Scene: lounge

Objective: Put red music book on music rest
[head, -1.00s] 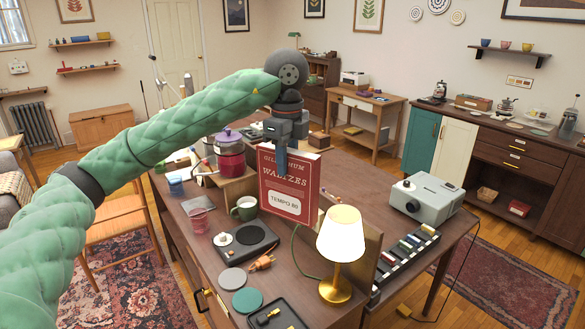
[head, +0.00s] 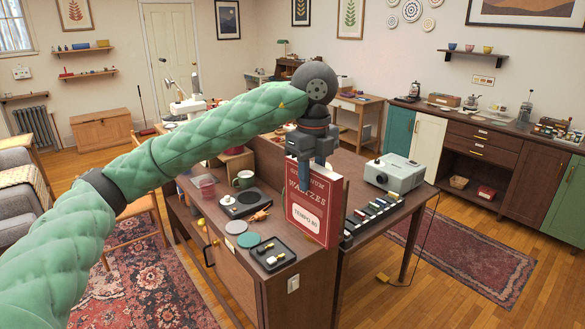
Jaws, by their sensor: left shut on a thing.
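The red music book (head: 314,214), with "WALTZES" and "TEMPO 80" on its cover, hangs upright in my left gripper (head: 311,170). The gripper is shut on its top edge, with the blue fingers over the upper part of the cover. The book is in front of the desk (head: 322,262), near its right front part. I cannot pick out the music rest for certain; the book and my arm cover that part of the desk. My right gripper is not in view.

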